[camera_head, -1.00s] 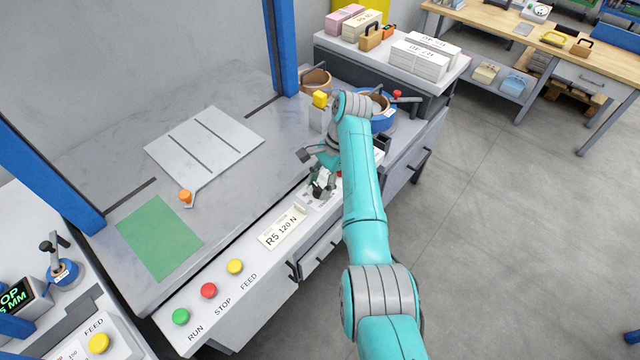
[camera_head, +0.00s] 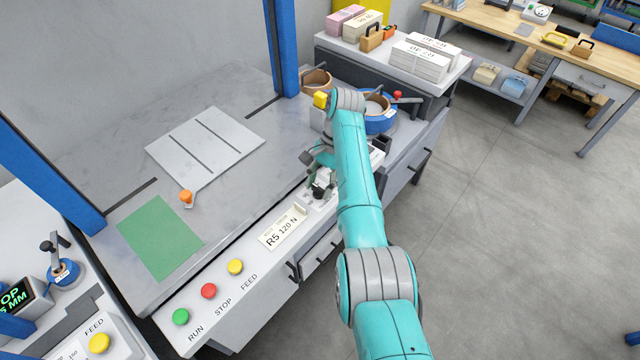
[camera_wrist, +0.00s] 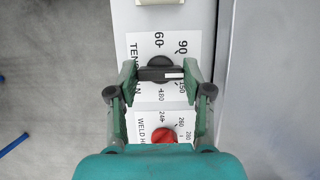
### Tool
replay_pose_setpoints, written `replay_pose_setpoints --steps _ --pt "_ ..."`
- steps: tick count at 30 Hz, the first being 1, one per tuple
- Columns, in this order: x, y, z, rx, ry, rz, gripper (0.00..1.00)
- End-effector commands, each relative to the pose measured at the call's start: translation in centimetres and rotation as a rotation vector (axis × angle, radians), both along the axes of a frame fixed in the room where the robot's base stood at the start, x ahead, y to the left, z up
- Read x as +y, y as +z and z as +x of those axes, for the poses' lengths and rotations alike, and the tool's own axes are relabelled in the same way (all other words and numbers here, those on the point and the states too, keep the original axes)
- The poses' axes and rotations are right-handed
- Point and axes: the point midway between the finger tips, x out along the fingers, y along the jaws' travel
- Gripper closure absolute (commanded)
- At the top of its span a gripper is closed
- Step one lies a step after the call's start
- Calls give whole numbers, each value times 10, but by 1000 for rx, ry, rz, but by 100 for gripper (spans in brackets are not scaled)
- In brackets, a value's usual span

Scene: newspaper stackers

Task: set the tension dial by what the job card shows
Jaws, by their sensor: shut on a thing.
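The tension dial (camera_wrist: 154,64) is a black round knob with a bar handle on the white panel in the wrist view. My gripper (camera_wrist: 160,74) is shut on the bar, one green finger at each end. A white mark on the bar's right half points right, between the printed 90 and 150. The numbers 60 and 180 also show; the scale between 90 and 150 is hidden by the right finger. The job card (camera_head: 283,228) on the front panel reads R5 120 N. In the head view my gripper (camera_head: 321,190) is over the panel, and the arm partly hides that area.
A red weld knob (camera_wrist: 163,136) sits just below the dial in the wrist view. Green, red and yellow (camera_head: 235,266) buttons line the front panel left of the card. A blue post (camera_head: 283,50) stands behind. The floor at right is clear.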

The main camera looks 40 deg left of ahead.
Motion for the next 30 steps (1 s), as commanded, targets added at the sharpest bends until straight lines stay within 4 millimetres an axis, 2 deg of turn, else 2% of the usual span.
replay_pose_setpoints --steps 1,3,4,17,30 --pt "0 0 1 -2 -2 0 48" --pt "0 0 1 -2 -2 -1 30" --pt "0 0 1 -2 -2 -1 25" --pt "-1 -1 0 0 -30 0 25" --pt "-3 -1 0 -2 -394 1 25"
